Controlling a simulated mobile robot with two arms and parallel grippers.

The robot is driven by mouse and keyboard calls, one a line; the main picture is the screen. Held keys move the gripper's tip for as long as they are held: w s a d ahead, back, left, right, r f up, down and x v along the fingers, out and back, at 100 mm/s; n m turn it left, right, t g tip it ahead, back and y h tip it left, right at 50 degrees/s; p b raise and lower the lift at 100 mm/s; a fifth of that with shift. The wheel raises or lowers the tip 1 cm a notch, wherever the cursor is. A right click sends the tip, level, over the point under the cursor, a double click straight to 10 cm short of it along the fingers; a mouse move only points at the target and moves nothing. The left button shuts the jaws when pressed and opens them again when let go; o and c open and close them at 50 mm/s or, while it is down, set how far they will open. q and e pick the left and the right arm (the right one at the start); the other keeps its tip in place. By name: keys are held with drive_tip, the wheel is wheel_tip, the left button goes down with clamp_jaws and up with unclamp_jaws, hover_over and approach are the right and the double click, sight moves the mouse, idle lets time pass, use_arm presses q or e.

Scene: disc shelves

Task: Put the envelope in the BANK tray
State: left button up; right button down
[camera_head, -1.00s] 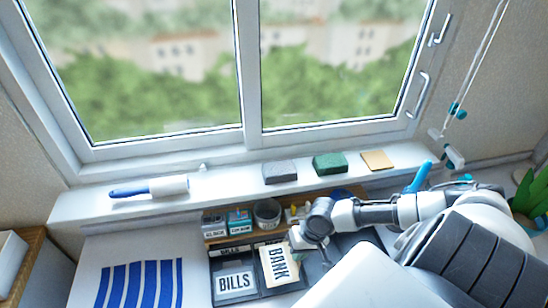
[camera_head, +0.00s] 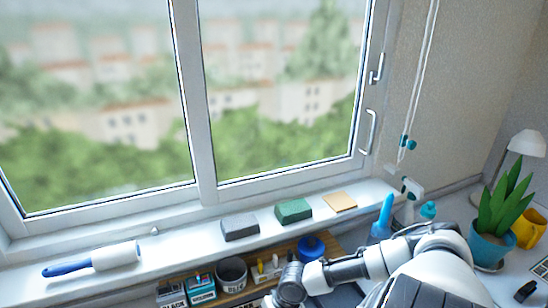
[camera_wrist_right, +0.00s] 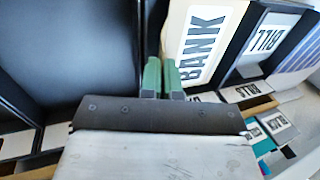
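The cream envelope (camera_wrist_right: 182,30) carries a white BANK label and shows in the right wrist view at the upper middle. It lies over a dark tray beside the BILLS tray (camera_wrist_right: 246,60); how deep it sits is hidden. My right gripper (camera_wrist_right: 163,62) has green fingertips close together at the envelope's left edge. Whether they pinch the edge or are just beside it is not clear. In the head view my right arm reaches in from the lower right, and its fingers are below the frame. My left gripper is not in view.
The sill holds a lint roller (camera_head: 115,256), a grey sponge (camera_head: 240,228), a green sponge (camera_head: 294,210) and a tan pad (camera_head: 340,202). Small boxes (camera_head: 201,288) and a round pot (camera_head: 231,272) stand below it. A potted plant (camera_head: 491,249) is at the right.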

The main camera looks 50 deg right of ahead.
drive_tip(key=shift+f, duration=0.25)
drive_tip(key=shift+f, duration=0.15)
drive_tip(key=c, duration=1.3)
unclamp_jaws()
drive_tip(key=shift+w+a, duration=0.1)
drive_tip(key=shift+a, duration=0.05)
drive_tip(key=shift+d, duration=0.2)
